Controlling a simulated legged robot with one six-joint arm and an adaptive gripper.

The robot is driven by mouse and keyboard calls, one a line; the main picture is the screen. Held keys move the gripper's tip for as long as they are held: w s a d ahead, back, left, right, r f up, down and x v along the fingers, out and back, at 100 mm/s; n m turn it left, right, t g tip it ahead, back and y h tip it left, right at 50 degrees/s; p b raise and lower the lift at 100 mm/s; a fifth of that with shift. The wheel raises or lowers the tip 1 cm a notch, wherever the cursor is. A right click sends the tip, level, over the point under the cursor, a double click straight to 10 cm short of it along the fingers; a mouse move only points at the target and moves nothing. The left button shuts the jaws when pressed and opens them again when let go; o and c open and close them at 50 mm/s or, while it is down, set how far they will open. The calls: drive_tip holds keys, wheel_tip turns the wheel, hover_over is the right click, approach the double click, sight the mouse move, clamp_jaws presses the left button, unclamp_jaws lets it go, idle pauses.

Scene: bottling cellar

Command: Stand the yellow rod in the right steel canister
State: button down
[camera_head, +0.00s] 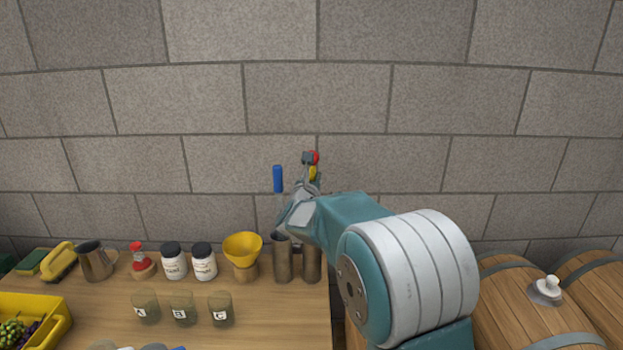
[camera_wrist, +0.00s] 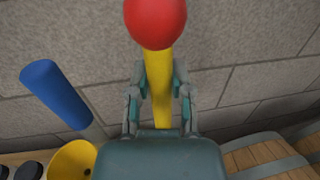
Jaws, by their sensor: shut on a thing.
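The yellow rod (camera_wrist: 158,92) has a red ball (camera_wrist: 155,22) on its top end. My gripper (camera_wrist: 159,78) is shut on the rod, with one finger on each side below the ball. In the head view the rod (camera_head: 313,173) is upright above the canisters, and my arm hides its lower end. The right steel canister (camera_head: 312,263) stands at the table's right edge, partly behind my arm. The left steel canister (camera_head: 283,260) is close beside it. I cannot tell whether the rod's lower end is above or inside the right canister's mouth.
A blue-handled tool (camera_head: 278,178) rises upright left of my gripper, its lower part hidden. A yellow funnel (camera_head: 243,249), white jars (camera_head: 203,262) and lettered cups (camera_head: 182,308) stand left of the canisters. Wooden barrels (camera_head: 535,300) are at the right; a block wall is behind.

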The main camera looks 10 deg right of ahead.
drive_tip(key=shift+f, duration=0.15)
drive_tip(key=c, duration=0.5)
unclamp_jaws()
drive_tip(key=shift+c, duration=0.2)
drive_tip(key=s+a+r+n+g+y, duration=0.1)
drive_tip(key=s+a+n+g+y, duration=0.2)
drive_tip(key=s+n, duration=0.85)
drive_tip(key=s+a+n+g+y, duration=0.1)
drive_tip(key=s+a+n+y, duration=0.3)
drive_tip(key=s+n, duration=0.75)
drive_tip(key=s+d+f+n+g, duration=0.2)
drive_tip(key=s+n, duration=0.3)
drive_tip(key=s, duration=0.2)
drive_tip(key=s+d+f+n+g, duration=0.2)
drive_tip(key=s+n+g, duration=0.1)
drive_tip(key=s+n, duration=0.3)
drive_tip(key=s+d+f+n+g, duration=0.2)
drive_tip(key=s+n, duration=0.4)
drive_tip(key=s, duration=0.3)
drive_tip(key=shift+d+f+h, duration=0.25)
drive_tip(key=shift+d+h, duration=0.15)
drive_tip(key=shift+d, duration=0.15)
